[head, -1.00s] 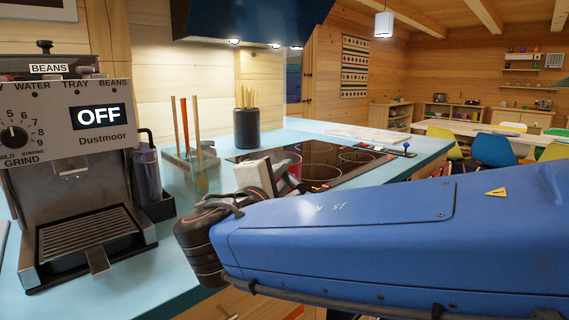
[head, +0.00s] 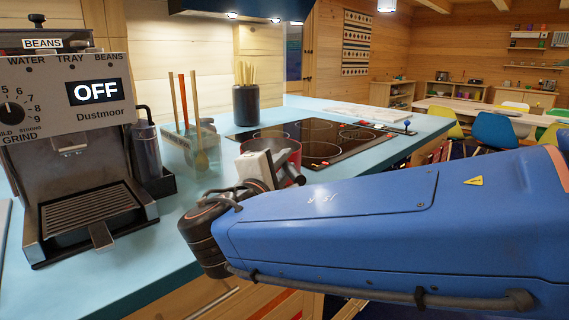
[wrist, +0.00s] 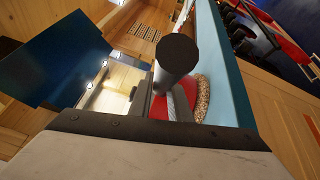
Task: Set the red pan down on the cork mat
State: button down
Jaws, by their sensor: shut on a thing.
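The red pan (head: 288,152) is at the near left edge of the black cooktop, partly hidden by my gripper. My gripper (head: 272,168) is shut on the pan's handle. In the wrist view the dark round handle end (wrist: 177,52) fills the centre, with the pan's red body (wrist: 188,88) behind it. A strip of speckled brown cork mat (wrist: 203,98) shows beside the red body, against the blue counter edge. In the head view the mat is hidden. I cannot tell whether the pan touches the mat.
The black cooktop (head: 330,136) lies just behind the pan. A utensil holder (head: 188,152) and a dark pot of sticks (head: 246,104) stand to the left. The coffee grinder (head: 80,150) is at far left. Blue counter (head: 150,250) is clear in front.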

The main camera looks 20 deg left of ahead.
jog(key=shift+f, duration=0.3)
jog(key=c, duration=1.6)
grip_release()
jog(key=shift+c, duration=0.2)
jog(key=shift+o, duration=0.4)
jog(key=shift+f, duration=0.1)
jog(key=shift+s, duration=0.1)
jog(key=s+d, duration=0.1)
jog(key=s, duration=1.6)
jog(key=shift+d, duration=0.15)
jog(key=shift+s+f, duration=0.1)
jog(key=shift+s, duration=0.05)
